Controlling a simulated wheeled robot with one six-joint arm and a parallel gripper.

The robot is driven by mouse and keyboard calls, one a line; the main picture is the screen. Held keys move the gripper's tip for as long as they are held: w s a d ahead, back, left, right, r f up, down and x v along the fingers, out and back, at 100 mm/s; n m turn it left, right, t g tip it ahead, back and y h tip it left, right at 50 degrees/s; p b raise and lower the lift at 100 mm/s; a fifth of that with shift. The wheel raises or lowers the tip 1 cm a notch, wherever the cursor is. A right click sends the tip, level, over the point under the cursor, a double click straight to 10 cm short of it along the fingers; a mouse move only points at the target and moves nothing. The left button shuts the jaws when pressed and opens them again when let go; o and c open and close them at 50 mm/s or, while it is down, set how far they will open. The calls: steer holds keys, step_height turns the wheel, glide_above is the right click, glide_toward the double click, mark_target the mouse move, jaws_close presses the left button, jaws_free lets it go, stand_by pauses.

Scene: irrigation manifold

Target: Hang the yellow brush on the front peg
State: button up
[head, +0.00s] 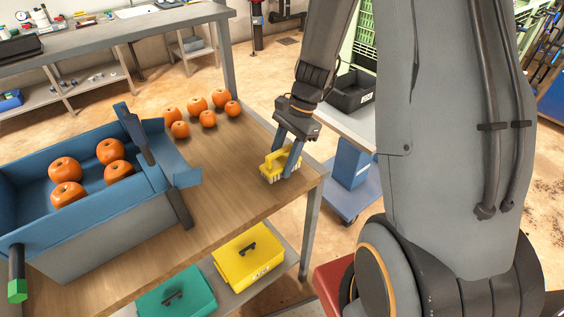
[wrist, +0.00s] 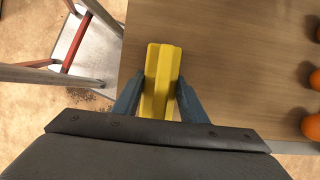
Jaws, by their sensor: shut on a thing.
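The yellow brush (head: 268,170) has pale bristles pointing down and is at the right end of the wooden table. My gripper (head: 283,157) reaches down from above, its two blue fingers shut on the brush. In the wrist view, the yellow brush (wrist: 161,78) lies between the fingertips (wrist: 158,100), with table wood beyond it. I cannot tell whether the bristles touch the table. No peg is clearly recognisable; a black rod with a green end (head: 17,288) shows at the lower left.
A blue sloped tray (head: 30,190) with several oranges stands on the table's left. Several loose oranges (head: 207,119) lie behind. The table (head: 215,195) is bare between tray and brush. Yellow (head: 250,262) and green (head: 178,297) boxes sit on the shelf below.

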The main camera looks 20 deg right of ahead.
steer(key=shift+f, duration=0.55)
steer(key=shift+f, duration=0.15)
steer(key=o, duration=1.2)
